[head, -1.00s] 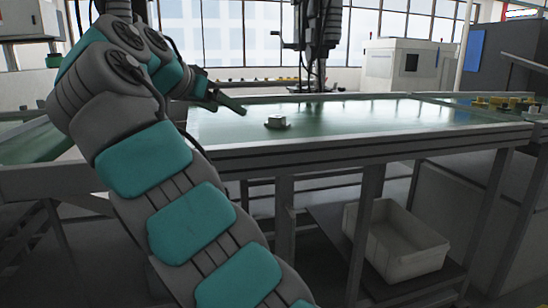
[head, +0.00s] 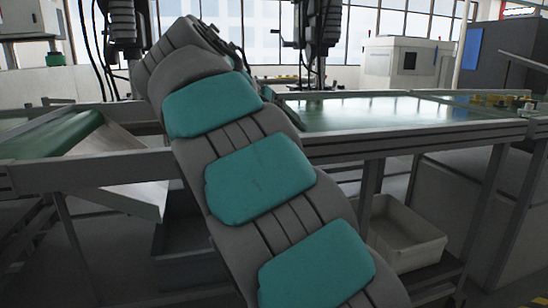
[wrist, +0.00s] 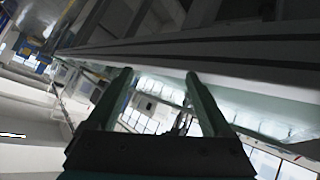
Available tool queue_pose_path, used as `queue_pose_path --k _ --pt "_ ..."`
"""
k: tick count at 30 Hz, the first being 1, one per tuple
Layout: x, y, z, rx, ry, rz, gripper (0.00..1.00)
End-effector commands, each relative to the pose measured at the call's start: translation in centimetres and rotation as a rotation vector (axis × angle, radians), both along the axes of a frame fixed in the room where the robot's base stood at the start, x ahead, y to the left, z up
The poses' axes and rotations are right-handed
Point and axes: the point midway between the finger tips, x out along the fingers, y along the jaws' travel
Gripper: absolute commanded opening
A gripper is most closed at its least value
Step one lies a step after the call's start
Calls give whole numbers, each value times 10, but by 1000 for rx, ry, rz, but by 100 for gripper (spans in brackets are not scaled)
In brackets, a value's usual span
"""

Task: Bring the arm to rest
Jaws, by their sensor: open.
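My arm crosses the middle of the head view, bent up and leaning left, with its far end turned away behind its upper links. My gripper (wrist: 158,78) shows in the wrist view with its two fingers apart and nothing between them. In the head view the gripper is mostly or wholly hidden behind the arm.
A long green-topped table (head: 375,113) stands behind the arm to the right. A small pale piece (head: 527,108) is at its right end. A grey bin (head: 405,250) sits on a low shelf below. A green sloped surface (head: 50,140) lies at left.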

Motion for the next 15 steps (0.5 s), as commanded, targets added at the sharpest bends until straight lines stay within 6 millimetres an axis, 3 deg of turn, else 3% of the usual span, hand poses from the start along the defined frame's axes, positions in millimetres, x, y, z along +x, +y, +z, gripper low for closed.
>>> queue_pose_path --k 1,8,15 --pt "-6 -18 -7 -8 39 -6 85" --pt "-47 -90 -62 -3 255 3 85" --pt "-117 -145 -132 74 471 37 85"
